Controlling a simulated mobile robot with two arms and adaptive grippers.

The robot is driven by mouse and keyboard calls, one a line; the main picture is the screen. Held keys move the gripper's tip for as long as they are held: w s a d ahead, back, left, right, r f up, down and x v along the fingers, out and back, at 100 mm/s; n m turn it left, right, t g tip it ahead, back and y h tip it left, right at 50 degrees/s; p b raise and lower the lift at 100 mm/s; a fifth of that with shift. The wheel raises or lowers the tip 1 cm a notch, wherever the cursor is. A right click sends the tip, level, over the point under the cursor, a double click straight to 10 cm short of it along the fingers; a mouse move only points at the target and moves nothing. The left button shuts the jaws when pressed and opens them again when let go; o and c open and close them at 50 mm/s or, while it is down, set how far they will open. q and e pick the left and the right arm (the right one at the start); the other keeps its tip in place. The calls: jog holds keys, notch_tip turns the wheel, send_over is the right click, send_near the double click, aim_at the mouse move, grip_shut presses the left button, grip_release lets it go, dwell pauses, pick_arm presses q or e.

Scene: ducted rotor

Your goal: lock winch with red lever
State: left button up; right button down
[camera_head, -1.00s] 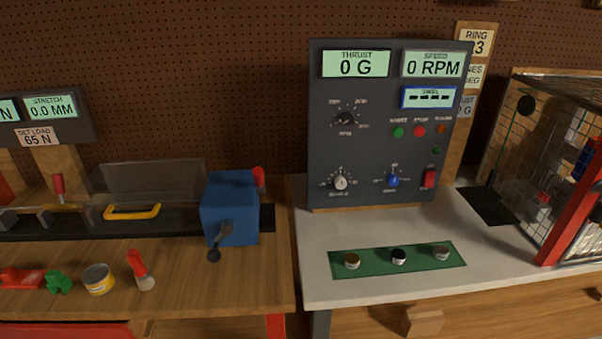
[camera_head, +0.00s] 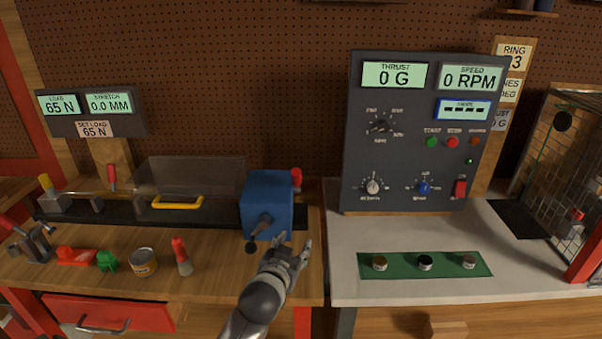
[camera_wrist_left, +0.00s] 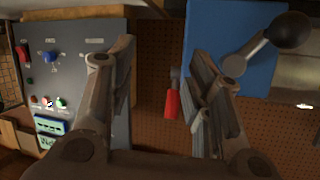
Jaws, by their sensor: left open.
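The blue winch box (camera_head: 268,202) stands at the right end of the black rail on the wooden bench. Its dark crank (camera_head: 260,232) with a ball knob is on the front. The red lever (camera_head: 296,179) sticks up at the winch's upper right side. My left gripper (camera_head: 294,248) is in front of and below the winch's right side, open and apart from the lever. In the left wrist view, the red lever (camera_wrist_left: 172,103) shows between the open fingers (camera_wrist_left: 160,80), beyond them, with the blue winch (camera_wrist_left: 245,30) beside. My right gripper is not in view.
The grey control panel (camera_head: 425,130) stands right of the winch on the white worktop (camera_head: 400,293). A clear shield (camera_head: 190,178) and yellow handle (camera_head: 177,202) are on the left. A tin (camera_head: 143,262) and a red-handled tool (camera_head: 182,256) lie on the bench front.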

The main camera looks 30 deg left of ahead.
aim_at(295, 176)
pick_arm(q)
jog(key=w+a+r+n+t+y, duration=0.1)
jog(key=w+a+r+t+y, duration=0.2)
jog(key=r, duration=0.8)
jog(key=shift+h, duration=0.5)
jog(key=p+x, duration=0.1)
jog(key=x, duration=0.7)
jog(key=p+x, duration=0.1)
jog(key=x, duration=0.3)
jog(key=shift+a+r+p, duration=0.25)
jog(key=shift+a+p, duration=0.1)
grip_shut()
